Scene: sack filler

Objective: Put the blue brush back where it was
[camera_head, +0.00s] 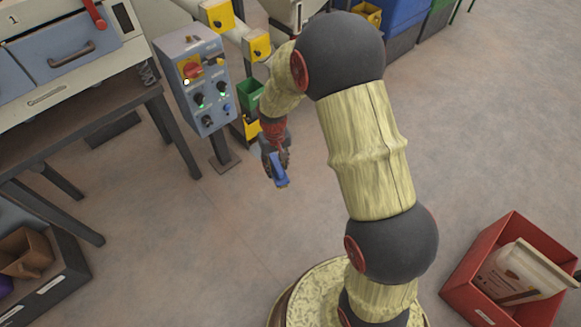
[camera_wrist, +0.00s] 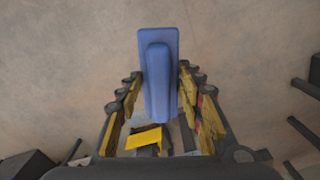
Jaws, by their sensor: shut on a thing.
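The blue brush (camera_head: 279,174) hangs below my gripper (camera_head: 275,160) in the middle of the head view, above the bare floor. In the wrist view the brush (camera_wrist: 159,45) shows as a blue block with a raised handle running down between the two fingers. My gripper (camera_wrist: 158,78) is shut on it, with a dark, yellow-padded finger at each side. The bristles are hard to make out from either view. The brush looks clear of the floor and of the control box. Which spot it came from cannot be told.
A grey control box (camera_head: 194,78) on a post stands left of my gripper. A green bin (camera_head: 250,94) hangs behind it. A workbench (camera_head: 80,128) is at left, a dark crate (camera_head: 62,278) at lower left, a red crate (camera_head: 470,277) at lower right. Floor between is clear.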

